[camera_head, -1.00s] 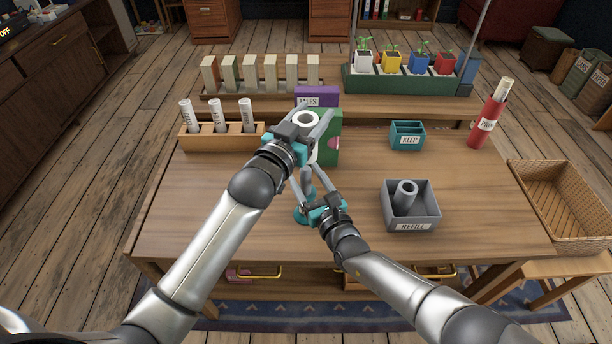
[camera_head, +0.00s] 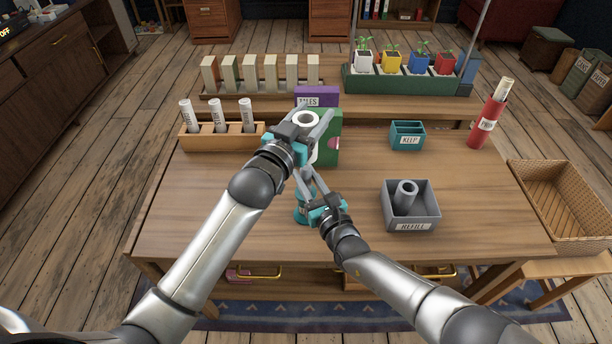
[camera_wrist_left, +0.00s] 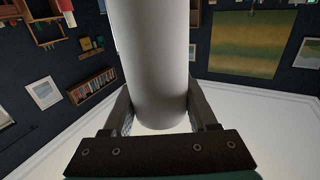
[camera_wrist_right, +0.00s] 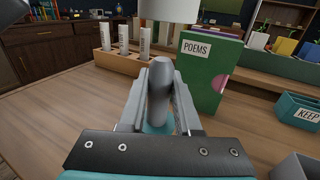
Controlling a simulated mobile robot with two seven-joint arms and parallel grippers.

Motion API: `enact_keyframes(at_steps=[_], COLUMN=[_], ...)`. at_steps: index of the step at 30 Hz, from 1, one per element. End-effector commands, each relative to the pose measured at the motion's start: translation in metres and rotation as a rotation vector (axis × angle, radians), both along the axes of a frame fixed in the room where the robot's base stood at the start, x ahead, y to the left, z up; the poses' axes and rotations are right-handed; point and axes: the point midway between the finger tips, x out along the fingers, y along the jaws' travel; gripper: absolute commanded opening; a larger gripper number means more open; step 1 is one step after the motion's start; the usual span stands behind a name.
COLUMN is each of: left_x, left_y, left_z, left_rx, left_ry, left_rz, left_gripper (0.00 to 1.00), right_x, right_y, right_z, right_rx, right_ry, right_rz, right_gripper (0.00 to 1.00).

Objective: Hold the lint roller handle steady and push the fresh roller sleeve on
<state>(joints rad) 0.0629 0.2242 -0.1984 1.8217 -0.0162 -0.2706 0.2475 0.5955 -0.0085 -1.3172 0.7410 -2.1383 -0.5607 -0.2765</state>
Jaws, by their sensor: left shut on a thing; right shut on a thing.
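The white hollow roller sleeve (camera_head: 303,119) is upright in my left gripper (camera_head: 312,122), which is shut on it above the table. It fills the middle of the left wrist view (camera_wrist_left: 152,65), between the fingers. My right gripper (camera_head: 308,178) is lower and shut on the grey lint roller handle (camera_wrist_right: 159,92). The handle stands upright above a teal base (camera_head: 302,208) on the table. In the right wrist view the sleeve's lower end (camera_wrist_right: 168,9) shows above the handle's rounded top, with a gap between them. In the head view my arms partly hide the handle.
A green POEMS book (camera_head: 330,150) stands close behind the grippers. A wooden rack (camera_head: 222,139) of white rolls is at left, a grey REFILL bin (camera_head: 412,212) with a tube at right, and a teal KEEP box (camera_head: 407,135) behind it. The front left tabletop is clear.

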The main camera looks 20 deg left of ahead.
Motion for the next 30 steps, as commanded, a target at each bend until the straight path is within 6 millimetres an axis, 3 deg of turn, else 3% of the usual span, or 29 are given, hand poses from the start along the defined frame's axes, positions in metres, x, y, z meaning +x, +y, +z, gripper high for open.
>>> enact_keyframes(at_steps=[1,2,11,22,30], left_x=[0.0,0.0,0.0,0.0,0.0], left_y=[0.0,0.0,0.0,0.0,0.0], left_z=[0.0,0.0,0.0,0.0,0.0], left_rx=[0.0,0.0,0.0,0.0,0.0], left_ry=[-0.001,-0.001,-0.001,-0.001,-0.001], left_rz=[0.0,0.0,0.0,0.0,0.0], left_gripper=[0.04,0.04,0.04,0.04,0.04], right_x=[0.0,0.0,0.0,-0.002,-0.017], right_y=[0.0,0.0,0.0,-0.003,-0.016], right_z=[0.0,0.0,0.0,-0.001,-0.001], right_rx=[-0.001,-0.001,-0.001,-0.001,0.002], right_ry=[0.001,0.001,0.001,0.002,0.003], right_rz=[0.0,0.0,0.0,-0.001,-0.001], right_gripper=[0.0,0.34,0.67,0.67,0.67])
